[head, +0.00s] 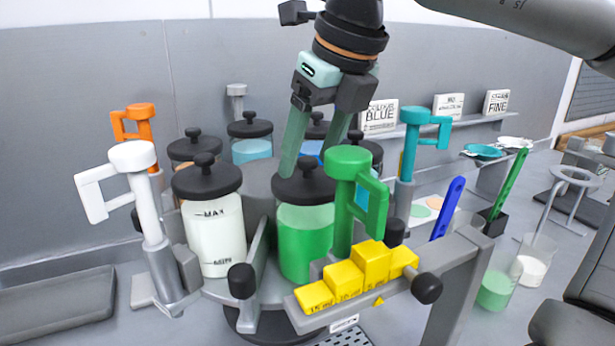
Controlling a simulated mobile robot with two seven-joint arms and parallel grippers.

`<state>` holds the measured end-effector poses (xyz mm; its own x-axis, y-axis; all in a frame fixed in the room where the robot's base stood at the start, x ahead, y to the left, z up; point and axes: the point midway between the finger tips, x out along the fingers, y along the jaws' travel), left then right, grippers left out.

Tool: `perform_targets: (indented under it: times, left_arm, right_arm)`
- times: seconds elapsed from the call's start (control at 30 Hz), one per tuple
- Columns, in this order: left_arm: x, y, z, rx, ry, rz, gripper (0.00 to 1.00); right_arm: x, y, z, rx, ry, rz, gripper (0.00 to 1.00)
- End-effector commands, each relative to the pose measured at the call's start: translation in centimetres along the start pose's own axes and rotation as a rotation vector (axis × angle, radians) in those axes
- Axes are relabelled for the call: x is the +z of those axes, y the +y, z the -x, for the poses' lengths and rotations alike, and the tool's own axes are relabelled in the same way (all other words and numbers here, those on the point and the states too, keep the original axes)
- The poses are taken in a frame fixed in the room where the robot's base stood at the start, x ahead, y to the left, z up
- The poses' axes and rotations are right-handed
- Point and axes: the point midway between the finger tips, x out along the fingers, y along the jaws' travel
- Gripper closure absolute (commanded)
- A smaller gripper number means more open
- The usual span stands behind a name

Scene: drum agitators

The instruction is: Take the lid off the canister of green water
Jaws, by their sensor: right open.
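The canister of green water (304,240) stands at the front of the round carrier. Its black lid (303,188) is on, with a round knob (310,166) on top. My right gripper (312,158) reaches down from above and is open. Its two pale green fingers are spread on either side of the knob, close above the lid; whether they touch it I cannot tell. The right fingertip is partly hidden behind the green handled post (349,190). My left gripper is not in view.
A white-liquid canister (214,235) stands close on the left; other lidded canisters, including a blue one (252,150), stand behind. Yellow stepped blocks (358,275) are in front. White (134,160), orange (140,120) and teal (412,140) handled posts surround the carrier. A grey tray (60,305) lies left.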

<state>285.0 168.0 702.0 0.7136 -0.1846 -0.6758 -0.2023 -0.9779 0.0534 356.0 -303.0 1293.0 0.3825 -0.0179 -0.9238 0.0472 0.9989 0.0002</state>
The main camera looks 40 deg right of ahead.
Motion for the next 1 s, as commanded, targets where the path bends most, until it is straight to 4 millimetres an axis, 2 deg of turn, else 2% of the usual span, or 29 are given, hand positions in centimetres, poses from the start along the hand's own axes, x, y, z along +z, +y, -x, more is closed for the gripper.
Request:
perform_targets:
  times: [0.1,0.7,1.0]
  left_arm:
    - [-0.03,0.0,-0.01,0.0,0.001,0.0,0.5]
    - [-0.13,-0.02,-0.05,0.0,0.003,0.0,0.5]
    - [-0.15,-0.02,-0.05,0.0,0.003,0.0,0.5]
  right_arm:
    - [0.0,0.0,0.02,0.0,0.0,0.0,0.32]
    - [0.01,0.0,0.07,0.0,0.0,0.0,1.0]
    - [0.02,0.0,0.09,0.0,-0.001,0.0,1.0]
